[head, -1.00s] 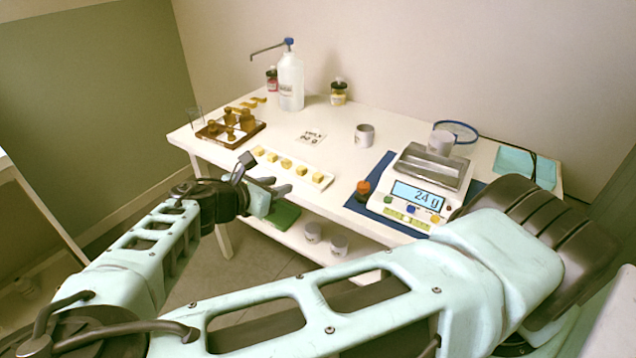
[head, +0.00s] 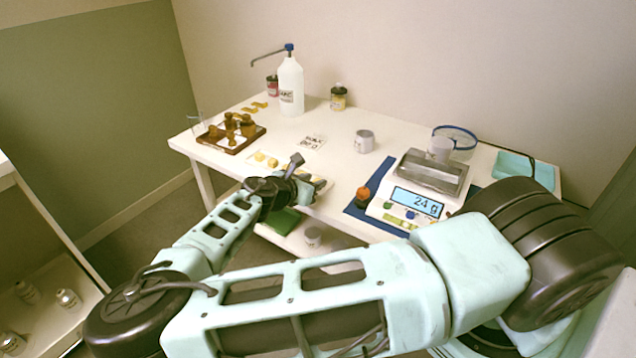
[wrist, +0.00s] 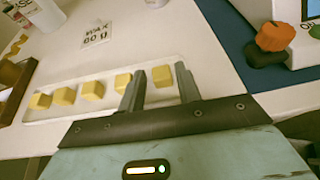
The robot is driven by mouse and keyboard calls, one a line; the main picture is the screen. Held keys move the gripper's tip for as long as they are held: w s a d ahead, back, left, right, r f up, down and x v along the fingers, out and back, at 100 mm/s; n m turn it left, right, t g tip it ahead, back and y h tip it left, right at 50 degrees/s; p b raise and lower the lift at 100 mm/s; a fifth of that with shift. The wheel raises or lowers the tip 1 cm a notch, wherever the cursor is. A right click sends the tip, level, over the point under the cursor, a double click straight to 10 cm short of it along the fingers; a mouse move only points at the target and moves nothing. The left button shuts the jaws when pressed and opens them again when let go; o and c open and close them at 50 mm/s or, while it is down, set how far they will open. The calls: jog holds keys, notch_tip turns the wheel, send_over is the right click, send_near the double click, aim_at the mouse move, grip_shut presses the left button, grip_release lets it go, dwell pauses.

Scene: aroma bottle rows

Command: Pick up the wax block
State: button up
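Several yellow wax blocks stand in a row on a white tray (wrist: 72,112). In the wrist view one wax block (wrist: 162,76) shows between my fingers, beyond or level with the tips; I cannot tell the depth. Another wax block (wrist: 123,82) is just left of the left finger, and more run off to the left. My gripper (wrist: 160,88) is open, its two fingers apart and over the tray. In the head view my gripper (head: 312,178) covers the tray's right part, and only the left wax blocks (head: 261,157) show clearly.
A card (head: 311,142) marked WAX 60 g and a grey cup (head: 364,141) are behind. A wooden bottle rack (head: 230,140) is left.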

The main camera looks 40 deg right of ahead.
jog(key=shift+x, duration=1.4)
jog(key=c, duration=0.7)
jog(key=shift+a+r, duration=0.1)
jog(key=shift+r, duration=0.05)
notch_tip(320, 180, up, 10)
jog(key=shift+f, duration=0.1)
